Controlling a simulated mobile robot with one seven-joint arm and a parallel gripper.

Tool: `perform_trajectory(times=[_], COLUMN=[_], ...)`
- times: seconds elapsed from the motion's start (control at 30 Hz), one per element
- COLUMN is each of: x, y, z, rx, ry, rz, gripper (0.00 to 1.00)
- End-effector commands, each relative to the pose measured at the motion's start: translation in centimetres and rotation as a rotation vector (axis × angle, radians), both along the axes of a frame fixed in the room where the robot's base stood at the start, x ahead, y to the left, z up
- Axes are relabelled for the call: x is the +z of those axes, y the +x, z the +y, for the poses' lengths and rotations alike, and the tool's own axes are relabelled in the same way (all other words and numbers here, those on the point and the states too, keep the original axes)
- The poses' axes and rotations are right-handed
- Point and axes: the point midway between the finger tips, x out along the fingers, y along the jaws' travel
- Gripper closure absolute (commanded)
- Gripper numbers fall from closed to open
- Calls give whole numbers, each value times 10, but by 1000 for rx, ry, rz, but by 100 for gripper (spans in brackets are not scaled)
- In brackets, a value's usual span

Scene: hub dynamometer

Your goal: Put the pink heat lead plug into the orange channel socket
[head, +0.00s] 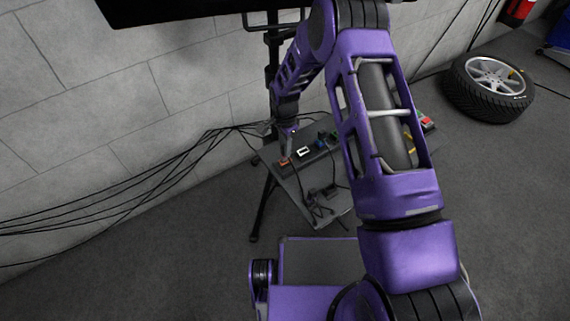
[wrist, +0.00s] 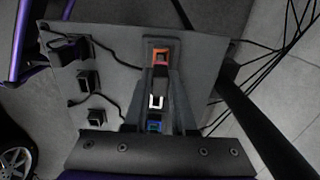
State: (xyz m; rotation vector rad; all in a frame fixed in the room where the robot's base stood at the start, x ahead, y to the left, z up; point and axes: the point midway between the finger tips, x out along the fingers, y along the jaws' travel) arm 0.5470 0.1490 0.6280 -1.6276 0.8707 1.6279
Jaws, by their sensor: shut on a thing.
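The orange channel socket (wrist: 161,53) is at the far end of a dark strip of sockets in the wrist view. It also shows in the head view (head: 284,161), at the strip's left end. My gripper (wrist: 161,72) is shut, with its fingertips close to the orange socket. In the head view my gripper (head: 289,151) points down just above the strip's left end. The pink heat lead plug is mostly hidden between the fingers. I cannot tell whether it touches or enters the socket.
A white socket (wrist: 157,102) and a blue socket (wrist: 154,126) follow along the strip. Several black plugs with leads (wrist: 90,80) lie on the small grey table (wrist: 120,45). Black cables (head: 150,180) run along the wall. A wheel (head: 490,85) lies at the right.

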Motion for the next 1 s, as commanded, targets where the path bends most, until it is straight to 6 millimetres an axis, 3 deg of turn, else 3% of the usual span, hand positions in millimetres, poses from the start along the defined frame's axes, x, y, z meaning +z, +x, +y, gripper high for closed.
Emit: perform_trajectory(times=[0.83,0.87,1.0], x=[-20,-20,-20], y=[0,0,0], z=[0,0,0], rx=[1,1,1], ry=[0,1,1], rz=[0,-1,-1], gripper=[100,70,45])
